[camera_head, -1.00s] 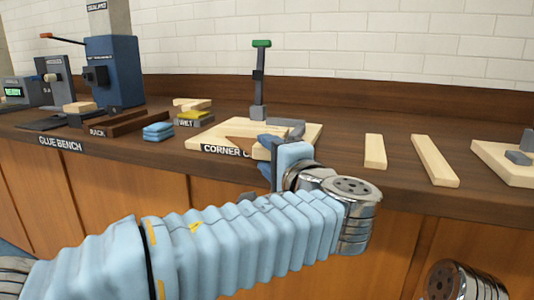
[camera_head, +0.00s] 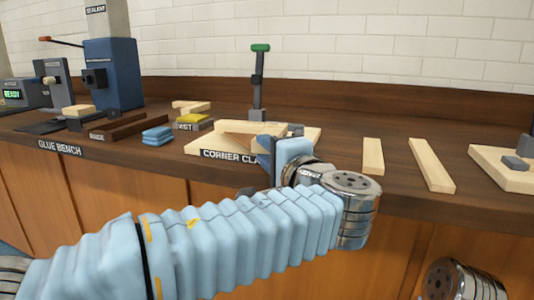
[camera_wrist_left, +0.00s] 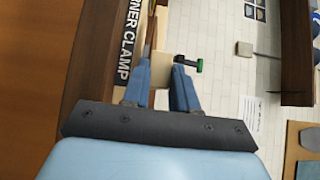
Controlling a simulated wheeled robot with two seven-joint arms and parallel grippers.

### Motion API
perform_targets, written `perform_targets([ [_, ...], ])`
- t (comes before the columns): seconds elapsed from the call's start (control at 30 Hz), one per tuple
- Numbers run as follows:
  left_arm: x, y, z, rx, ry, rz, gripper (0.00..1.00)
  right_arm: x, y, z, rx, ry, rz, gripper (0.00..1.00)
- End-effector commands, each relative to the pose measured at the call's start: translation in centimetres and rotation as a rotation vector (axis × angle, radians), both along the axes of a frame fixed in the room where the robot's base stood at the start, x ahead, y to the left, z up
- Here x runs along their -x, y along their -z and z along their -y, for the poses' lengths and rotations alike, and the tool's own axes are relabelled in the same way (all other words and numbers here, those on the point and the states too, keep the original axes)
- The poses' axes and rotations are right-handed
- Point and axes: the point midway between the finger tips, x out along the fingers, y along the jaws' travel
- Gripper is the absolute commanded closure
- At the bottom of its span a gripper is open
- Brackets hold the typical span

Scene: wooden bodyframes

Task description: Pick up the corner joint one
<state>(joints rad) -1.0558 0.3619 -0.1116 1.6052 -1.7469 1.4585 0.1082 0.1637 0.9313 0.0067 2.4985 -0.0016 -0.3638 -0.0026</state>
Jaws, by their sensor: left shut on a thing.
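The corner joint, a pale wooden piece (camera_head: 250,128), is above the corner clamp board (camera_head: 210,143) in the head view. My left gripper (camera_head: 276,146) is shut on it at its right end, and the wrist hides part of the grip. In the left wrist view, pale wood (camera_wrist_left: 160,68) shows between the two blue fingers of the left gripper (camera_wrist_left: 160,85). The clamp's upright post with a green handle (camera_head: 259,80) stands just behind the piece. My right gripper is not in view.
Two pale wooden strips (camera_head: 373,156) (camera_head: 432,164) lie to the right, and another clamp board (camera_head: 500,170) is beyond them. To the left are blue folded cloths (camera_head: 157,135), a dark rack (camera_head: 125,127) and a blue machine (camera_head: 112,75). A tiled wall closes the back.

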Motion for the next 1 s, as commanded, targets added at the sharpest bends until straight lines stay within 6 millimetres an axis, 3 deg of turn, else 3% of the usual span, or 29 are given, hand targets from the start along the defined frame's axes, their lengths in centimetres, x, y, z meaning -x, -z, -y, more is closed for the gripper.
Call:
perform_targets([
  [0.03,0.0,-0.9,0.0,0.0,0.0,0.001,1.0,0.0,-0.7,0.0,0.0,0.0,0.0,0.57],
  [0.37,0.7,-0.9,0.4,0.0,0.003,0.001,1.0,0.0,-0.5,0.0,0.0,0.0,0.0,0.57],
  [1.0,10.0,-4.8,5.1,-0.001,0.003,0.0,1.0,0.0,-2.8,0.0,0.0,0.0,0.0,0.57],
])
